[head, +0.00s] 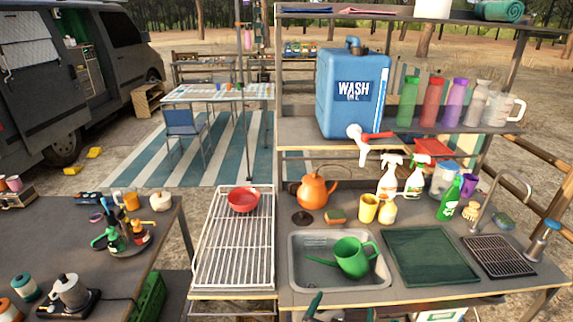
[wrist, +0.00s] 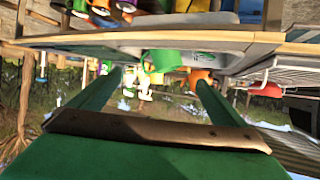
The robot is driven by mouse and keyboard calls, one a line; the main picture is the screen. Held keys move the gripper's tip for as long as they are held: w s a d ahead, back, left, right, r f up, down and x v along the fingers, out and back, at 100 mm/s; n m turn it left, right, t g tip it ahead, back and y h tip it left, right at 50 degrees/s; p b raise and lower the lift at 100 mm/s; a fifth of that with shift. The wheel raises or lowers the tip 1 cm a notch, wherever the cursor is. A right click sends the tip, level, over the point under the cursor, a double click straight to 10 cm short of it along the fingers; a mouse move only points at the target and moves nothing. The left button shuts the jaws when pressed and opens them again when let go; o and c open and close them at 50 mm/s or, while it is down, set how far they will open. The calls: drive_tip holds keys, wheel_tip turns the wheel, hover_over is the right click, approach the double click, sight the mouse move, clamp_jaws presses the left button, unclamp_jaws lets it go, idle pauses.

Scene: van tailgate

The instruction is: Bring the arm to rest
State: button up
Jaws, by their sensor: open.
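My gripper (wrist: 159,78) shows in the wrist view as two green fingers spread apart, with nothing held between them. The wrist picture is upside down. Beyond the fingers are the sink counter's front edge and the green watering can (wrist: 163,60), apart from the fingers. In the head view, a small dark green tip at the bottom edge, in front of the sink (head: 300,272), may be part of my gripper; the rest is out of frame. The watering can (head: 352,257) sits in that sink.
A white wire rack (head: 232,275) with a red bowl (head: 243,199) lies left of the sink. A dark green mat (head: 430,256) lies right of it. An orange kettle (head: 313,190) and several bottles stand behind. A table (head: 150,225) with camp gear is at the left.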

drive_tip(key=s+a+f+n+t+y, duration=0.1)
drive_tip(key=s+a+f+n+y, duration=0.1)
drive_tip(key=s+a+f, duration=0.45)
drive_tip(key=s+a+f+n+y, duration=0.1)
drive_tip(key=s+a+f, duration=0.15)
drive_tip(key=s, duration=0.65)
drive_tip(key=s+a+r+t+y, duration=0.1)
drive_tip(key=s+a, duration=0.1)
drive_tip(key=s, duration=0.7)
drive_tip(key=s+a+r+n+y, duration=0.1)
drive_tip(key=s+a, duration=0.2)
drive_tip(key=s, duration=0.7)
drive_tip(key=shift+a+n+t, duration=0.15)
drive_tip(key=shift+n+t, duration=0.15)
drive_tip(key=shift+t, duration=0.1)
drive_tip(key=shift+c, duration=0.4)
